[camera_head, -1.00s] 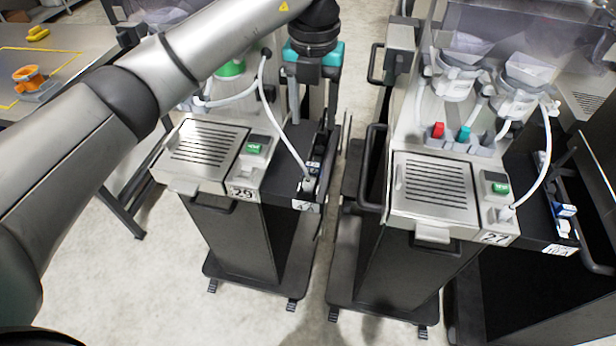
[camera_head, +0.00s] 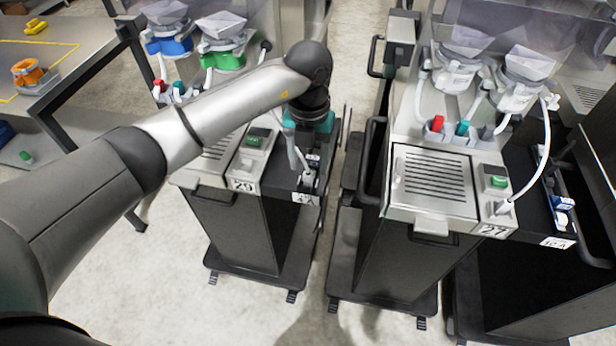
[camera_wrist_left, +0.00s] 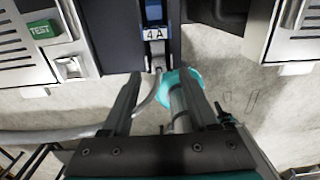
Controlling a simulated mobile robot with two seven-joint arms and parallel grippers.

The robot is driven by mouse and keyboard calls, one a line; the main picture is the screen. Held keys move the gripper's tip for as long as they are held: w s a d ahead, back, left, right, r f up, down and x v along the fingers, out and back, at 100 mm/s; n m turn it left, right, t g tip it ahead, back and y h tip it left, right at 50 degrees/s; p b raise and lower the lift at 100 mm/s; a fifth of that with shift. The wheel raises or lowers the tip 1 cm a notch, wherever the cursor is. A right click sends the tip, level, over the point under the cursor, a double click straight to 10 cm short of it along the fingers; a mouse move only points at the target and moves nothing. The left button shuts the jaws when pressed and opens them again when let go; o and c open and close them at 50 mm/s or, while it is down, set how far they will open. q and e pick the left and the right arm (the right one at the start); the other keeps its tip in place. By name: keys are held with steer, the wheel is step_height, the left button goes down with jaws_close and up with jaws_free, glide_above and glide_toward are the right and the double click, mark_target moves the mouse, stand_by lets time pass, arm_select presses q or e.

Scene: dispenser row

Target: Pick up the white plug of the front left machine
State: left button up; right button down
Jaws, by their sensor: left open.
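The front left machine (camera_head: 230,235), numbered 29, has a dark side tray on its right with a small number plate at the front. The white plug (camera_head: 308,179) sits upright in that tray, just behind the plate, with a pale hose rising from it. My left gripper (camera_head: 301,145) is open above the tray, close behind the plug, its fingers partly hidden by the arm. In the left wrist view, the two fingers (camera_wrist_left: 163,100) stand apart, with the pale hose between them and a "4 A" label beyond. Whether they touch the hose is unclear. My right gripper is not in view.
Machine 27 (camera_head: 430,185) stands to the right, across a narrow gap, with its own white hose and side tray. Black handles line the gap. A table (camera_head: 65,60) with an orange item is at far left. Blue and green lidded containers stand behind machine 29.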

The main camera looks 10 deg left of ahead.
mark_target(308, 173)
arm_select(q)
step_height(308, 173, down, 4)
steer(key=shift+r, duration=0.25)
jaws_close()
stand_by(0.3)
